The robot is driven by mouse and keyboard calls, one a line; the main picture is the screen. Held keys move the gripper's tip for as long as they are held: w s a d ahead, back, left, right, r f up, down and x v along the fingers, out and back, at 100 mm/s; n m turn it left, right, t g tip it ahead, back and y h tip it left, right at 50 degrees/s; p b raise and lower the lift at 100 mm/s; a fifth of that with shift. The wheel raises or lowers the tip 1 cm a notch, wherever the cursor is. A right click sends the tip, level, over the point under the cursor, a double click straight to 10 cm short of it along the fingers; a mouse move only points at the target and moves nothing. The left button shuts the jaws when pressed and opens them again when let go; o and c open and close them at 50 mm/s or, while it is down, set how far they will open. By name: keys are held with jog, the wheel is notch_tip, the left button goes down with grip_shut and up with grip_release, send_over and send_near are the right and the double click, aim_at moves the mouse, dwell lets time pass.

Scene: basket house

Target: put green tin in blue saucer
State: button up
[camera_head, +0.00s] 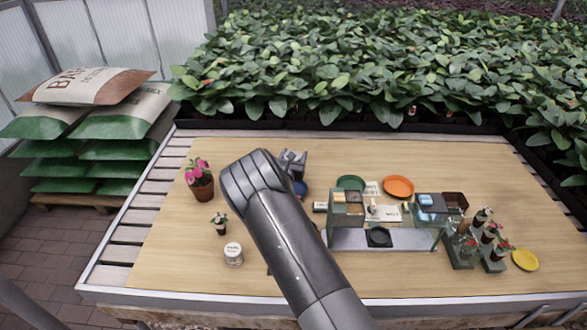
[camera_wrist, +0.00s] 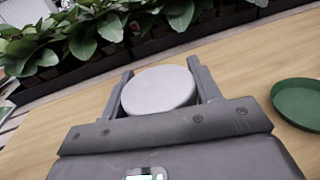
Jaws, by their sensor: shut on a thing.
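My gripper (camera_head: 292,160) is over the back part of the table, left of the green saucer. In the wrist view my gripper (camera_wrist: 160,72) is shut on a round tin with a pale grey top (camera_wrist: 158,90). Its side is hidden, so I cannot see any green on it. The blue saucer (camera_head: 301,187) shows only in part, just below my gripper and partly behind my arm. I cannot tell how high the tin is above it.
A green saucer (camera_head: 350,182), also in the wrist view (camera_wrist: 299,103), and an orange saucer (camera_head: 398,187) lie to the right. A glass case (camera_head: 385,238), small potted plants and a yellow saucer (camera_head: 525,260) stand further right. A white tin (camera_head: 233,254) and a pink-flowered pot (camera_head: 202,188) are left.

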jog(key=shift+f, duration=2.05)
jog(key=shift+f, duration=0.3)
jog(key=o, duration=1.2)
jog(key=shift+f, duration=0.1)
jog(key=shift+c, duration=0.2)
